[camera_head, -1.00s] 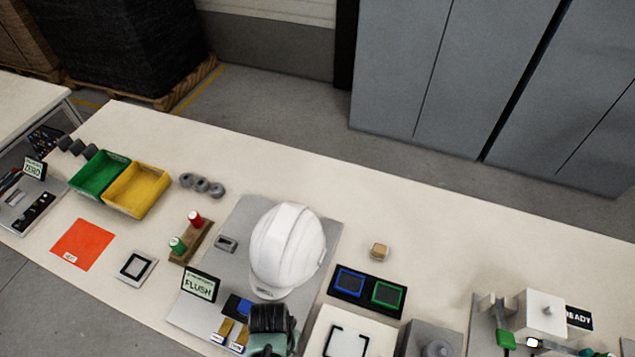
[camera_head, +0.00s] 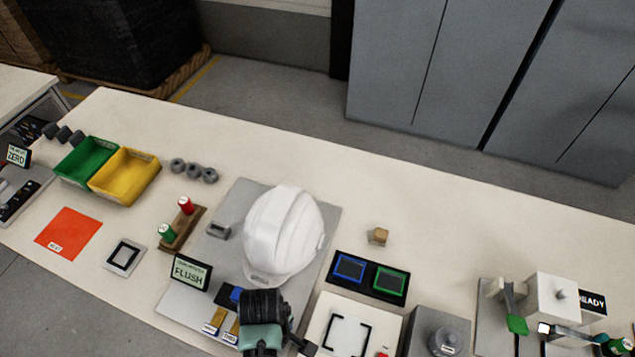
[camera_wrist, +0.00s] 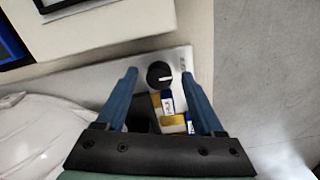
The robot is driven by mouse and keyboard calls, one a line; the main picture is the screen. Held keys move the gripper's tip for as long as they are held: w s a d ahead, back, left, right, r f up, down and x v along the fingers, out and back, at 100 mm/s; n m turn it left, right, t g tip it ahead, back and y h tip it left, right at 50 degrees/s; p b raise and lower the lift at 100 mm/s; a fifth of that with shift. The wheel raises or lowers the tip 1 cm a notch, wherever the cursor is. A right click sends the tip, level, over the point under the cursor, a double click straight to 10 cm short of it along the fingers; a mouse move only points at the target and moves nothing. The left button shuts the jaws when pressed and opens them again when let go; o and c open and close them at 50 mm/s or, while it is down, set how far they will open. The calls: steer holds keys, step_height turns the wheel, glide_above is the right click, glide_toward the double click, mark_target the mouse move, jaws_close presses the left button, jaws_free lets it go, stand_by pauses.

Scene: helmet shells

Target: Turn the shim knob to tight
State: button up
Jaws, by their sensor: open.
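A round black knob (camera_wrist: 159,74) with a white pointer line shows in the wrist view on a pale grey plate. The pointer line lies roughly level across the picture. My gripper (camera_wrist: 159,77) is open, with one blue finger on each side of the knob and a gap on both sides. I cannot tell how high the fingertips are above the plate. In the head view the dark wrist part of my arm covers the plate's front, and I cannot make out the knob there. A display reading FLUSH (camera_head: 191,271) stands at the plate's left.
A white helmet shell (camera_head: 284,235) sits on the grey plate (camera_head: 325,222), close to my arm. Small yellow and blue labelled pieces (camera_wrist: 172,124) lie beside the knob. A black holder with blue and green squares (camera_head: 368,277) is to the right.

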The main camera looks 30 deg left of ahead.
steer(key=shift+f+n+b, duration=0.25)
steer(key=shift+n+b, duration=0.15)
steer(key=shift+n, duration=0.3)
step_height(320, 180, up, 14)
steer(key=w+r+m+t+y+b, duration=0.1)
steer(key=w+r+m+t, duration=0.2)
steer(key=w+r, duration=0.3)
steer(key=w+a+r+m+t+y+b, duration=0.1)
steer(key=w+r+t, duration=0.3)
steer(key=w, duration=0.7)
steer(key=shift+w+a+r+m+t+y, duration=0.25)
steer(key=shift+r+m+t+y, duration=0.15)
steer(key=shift+r+m+y, duration=0.5)
